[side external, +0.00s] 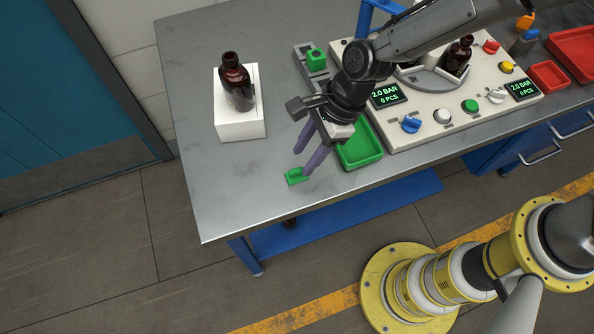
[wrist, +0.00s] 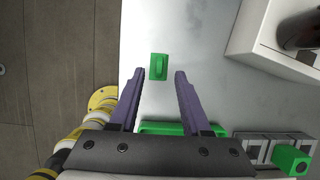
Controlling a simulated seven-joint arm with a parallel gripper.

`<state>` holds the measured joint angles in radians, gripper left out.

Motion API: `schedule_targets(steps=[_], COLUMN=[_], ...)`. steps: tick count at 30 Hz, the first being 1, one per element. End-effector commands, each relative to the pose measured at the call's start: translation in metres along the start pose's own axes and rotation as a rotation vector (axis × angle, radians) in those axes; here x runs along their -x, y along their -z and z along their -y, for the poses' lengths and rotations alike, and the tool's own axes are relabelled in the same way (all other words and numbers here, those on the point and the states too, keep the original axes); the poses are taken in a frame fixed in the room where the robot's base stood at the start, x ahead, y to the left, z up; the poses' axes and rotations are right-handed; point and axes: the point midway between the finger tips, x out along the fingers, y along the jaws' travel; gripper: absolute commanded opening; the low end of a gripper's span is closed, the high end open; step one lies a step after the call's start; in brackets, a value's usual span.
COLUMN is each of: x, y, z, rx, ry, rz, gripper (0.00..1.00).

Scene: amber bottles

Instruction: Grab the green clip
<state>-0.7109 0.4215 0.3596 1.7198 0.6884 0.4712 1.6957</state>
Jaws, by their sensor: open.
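The green clip (side external: 296,176) lies on the grey metal table near its front edge. It also shows in the wrist view (wrist: 158,67), just beyond the fingertips and between their lines. My gripper (side external: 302,156) is open, with its purple fingers pointing down toward the clip. In the wrist view my gripper (wrist: 160,72) has a wide empty gap between its fingers. In the side view the fingertips are beside and slightly above the clip, and nothing is held.
A green tray (side external: 361,158) sits right of the clip, beside the control panel (side external: 440,128). A white block (side external: 240,128) with an amber bottle (side external: 235,82) stands at the left. A green block (side external: 316,57) sits in a grey holder. The table left of the clip is clear.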

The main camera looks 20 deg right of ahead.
Motion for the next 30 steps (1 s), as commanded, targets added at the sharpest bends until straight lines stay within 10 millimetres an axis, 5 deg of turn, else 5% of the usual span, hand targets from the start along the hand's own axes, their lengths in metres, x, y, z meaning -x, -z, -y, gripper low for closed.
schedule_targets(steps=[6,16,24,30], x=[-0.031,-0.037,-0.037,-0.036], y=[0.001,0.0,0.0,0.0], z=[-0.002,-0.001,-0.001,-0.001], rx=[0.001,0.001,0.001,0.001], ry=[-0.002,0.0,0.0,0.0], rz=[-0.002,0.0,0.0,0.0], gripper=[0.47,0.47,0.0,0.0])
